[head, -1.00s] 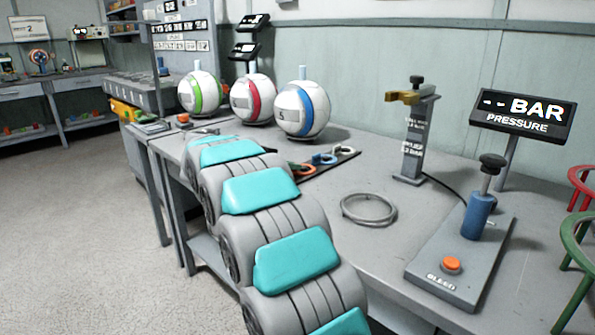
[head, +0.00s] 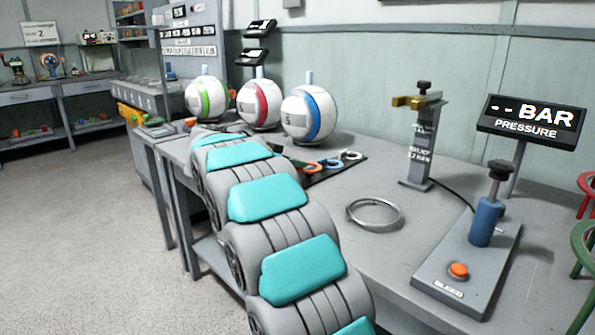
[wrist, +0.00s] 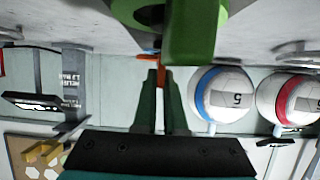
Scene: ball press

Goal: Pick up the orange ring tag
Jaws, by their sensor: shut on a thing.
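In the wrist view, which is upside down, my gripper (wrist: 161,72) points at the table with its two dark green fingers close together. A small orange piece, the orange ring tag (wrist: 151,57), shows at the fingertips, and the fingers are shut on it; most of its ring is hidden. A large green part (wrist: 190,35) fills the top of this view, too close to make out fully. In the head view the orange ring tag (head: 310,168) shows at the dark mat's left part, beside my arm. The gripper is hidden behind my arm there.
Blue (head: 331,163) and white (head: 352,155) ring tags lie on the dark mat (head: 340,172). Balls with green (head: 206,97), red (head: 258,104) and blue (head: 309,114) bands stand behind. A metal ring (head: 374,214), a post (head: 420,140) and a pump base (head: 465,262) are to the right.

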